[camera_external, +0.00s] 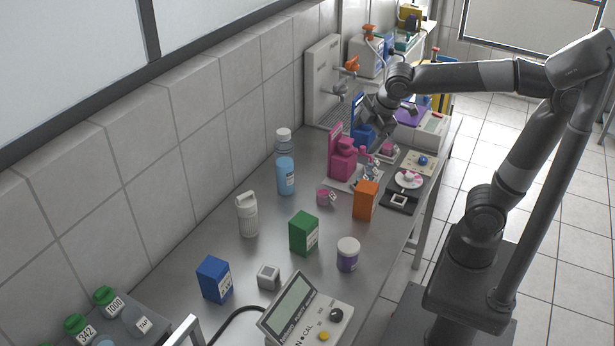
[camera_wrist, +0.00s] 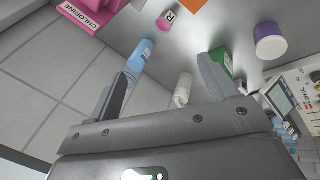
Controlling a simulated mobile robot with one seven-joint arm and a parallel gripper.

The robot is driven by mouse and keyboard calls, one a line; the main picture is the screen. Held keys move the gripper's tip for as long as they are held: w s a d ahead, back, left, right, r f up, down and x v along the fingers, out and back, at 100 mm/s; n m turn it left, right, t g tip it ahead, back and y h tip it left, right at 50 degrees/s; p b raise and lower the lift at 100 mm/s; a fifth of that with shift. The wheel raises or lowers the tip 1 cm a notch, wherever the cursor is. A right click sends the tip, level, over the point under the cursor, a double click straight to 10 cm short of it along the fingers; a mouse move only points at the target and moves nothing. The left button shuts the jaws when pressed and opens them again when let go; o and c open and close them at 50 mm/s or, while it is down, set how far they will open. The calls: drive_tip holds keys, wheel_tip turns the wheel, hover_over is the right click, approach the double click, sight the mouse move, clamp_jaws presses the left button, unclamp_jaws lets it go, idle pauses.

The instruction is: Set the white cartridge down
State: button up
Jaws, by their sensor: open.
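The white cartridge (camera_external: 247,215), a ribbed white cylinder with a handle-like top, stands upright on the steel bench left of the green box. In the wrist view it (camera_wrist: 183,90) shows in the distance, between the two fingers but well beyond them. My gripper (camera_wrist: 167,76) is open, with nothing between its fingers. In the external view it is at the far part of the bench, near the wall taps and the blue holder, well away from the cartridge. Its fingertips are hard to make out there.
Near the cartridge stand a blue bottle (camera_external: 285,165), green box (camera_external: 303,233), dark blue box (camera_external: 214,279) and purple-labelled jar (camera_external: 347,254). The magenta holder (camera_external: 343,160) and orange box (camera_external: 365,200) are farther back. Bare bench (camera_external: 195,240) lies left of the cartridge. A meter (camera_external: 300,310) stands in front.

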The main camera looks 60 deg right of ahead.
drive_tip(key=s+d+f+m, duration=0.2)
drive_tip(key=s+m, duration=0.3)
drive_tip(key=s, duration=0.1)
drive_tip(key=s+d+f+m+y, duration=0.1)
drive_tip(key=s+d+f+m, duration=0.2)
drive_tip(key=s+m, duration=0.2)
drive_tip(key=shift+s+d+f+m+t, duration=0.2)
drive_tip(key=shift+s+m+t, duration=0.2)
drive_tip(key=shift+s, duration=0.7)
drive_tip(key=shift+r, duration=0.1)
idle(5.7)
